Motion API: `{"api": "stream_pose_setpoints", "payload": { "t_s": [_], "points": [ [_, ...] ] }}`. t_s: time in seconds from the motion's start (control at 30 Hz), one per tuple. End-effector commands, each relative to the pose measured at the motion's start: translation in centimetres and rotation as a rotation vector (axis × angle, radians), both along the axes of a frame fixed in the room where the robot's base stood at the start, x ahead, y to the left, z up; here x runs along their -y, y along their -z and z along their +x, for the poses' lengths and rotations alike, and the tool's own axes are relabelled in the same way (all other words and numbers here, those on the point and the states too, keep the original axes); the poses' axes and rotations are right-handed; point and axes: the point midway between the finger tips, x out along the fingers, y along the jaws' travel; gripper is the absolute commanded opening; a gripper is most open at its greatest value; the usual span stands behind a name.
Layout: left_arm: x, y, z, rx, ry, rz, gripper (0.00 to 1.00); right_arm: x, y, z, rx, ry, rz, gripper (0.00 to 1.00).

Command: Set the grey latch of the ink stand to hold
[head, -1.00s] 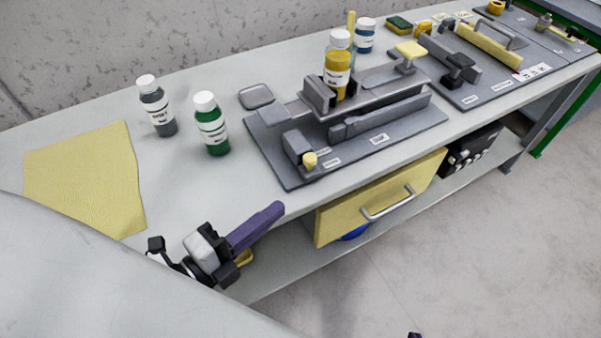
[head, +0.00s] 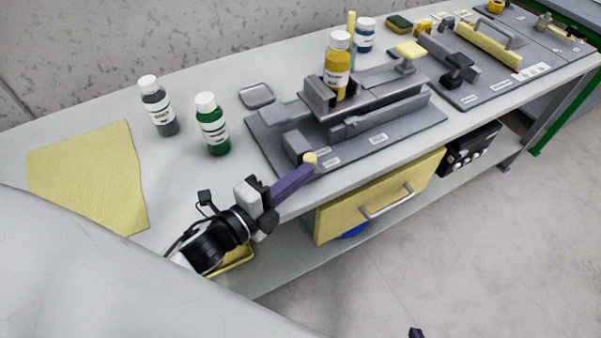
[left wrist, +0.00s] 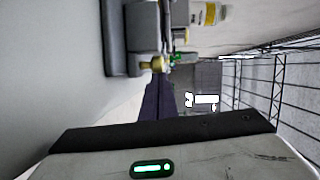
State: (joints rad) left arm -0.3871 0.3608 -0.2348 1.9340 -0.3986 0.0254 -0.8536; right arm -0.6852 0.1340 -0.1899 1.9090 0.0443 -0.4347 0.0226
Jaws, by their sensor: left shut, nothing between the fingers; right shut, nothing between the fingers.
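The ink stand is a grey plate (head: 415,125) with a raised carriage holding a yellow ink bottle (head: 337,62). At its near left corner is a grey latch block (head: 297,147) with a pale yellow knob (head: 309,158); small labels beside it are too small to read surely. My left gripper (head: 308,170) is shut and empty, its purple fingertips right at the knob's near side; I cannot tell if they touch. The left wrist view shows the knob (left wrist: 153,63) just beyond the fingertips (left wrist: 157,86). Only a dark tip of my right gripper (head: 415,333) shows at the bottom edge.
A green bottle (head: 212,125) and a grey bottle (head: 157,106) stand left of the stand, with a yellow cloth (head: 85,180) further left. A small grey tray (head: 257,96) lies behind. A yellow drawer (head: 350,205) with a handle hangs below the table edge.

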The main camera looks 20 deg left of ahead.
Motion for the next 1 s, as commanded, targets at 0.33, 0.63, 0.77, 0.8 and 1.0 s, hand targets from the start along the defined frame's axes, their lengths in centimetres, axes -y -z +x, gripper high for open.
{"api": "stream_pose_setpoints", "payload": {
  "t_s": [0.33,0.63,0.77,0.8,1.0],
  "points": [
    [-1.6,0.0,1.3,0.002,0.002,0.006,0.0,0.0,-0.2,0.0,-0.003,-0.001,-0.001,0.0],
    [-3.8,-0.1,2.9,0.002,-0.003,0.001,0.0,0.0,-0.3,-0.1,-0.003,-0.001,-0.001,0.0],
    [-3.8,-0.1,3.0,0.002,-0.004,0.002,0.0,0.0,-0.3,-0.1,-0.003,-0.002,-0.002,0.0],
    [-3.9,-0.1,3.0,0.002,-0.004,0.002,0.0,0.0,-0.3,-0.1,-0.003,-0.002,-0.002,0.0],
    [-3.0,-0.4,2.3,0.0,0.003,0.0,0.0,0.0,-0.9,-0.1,-0.003,-0.002,-0.002,0.0]
  ]
}}
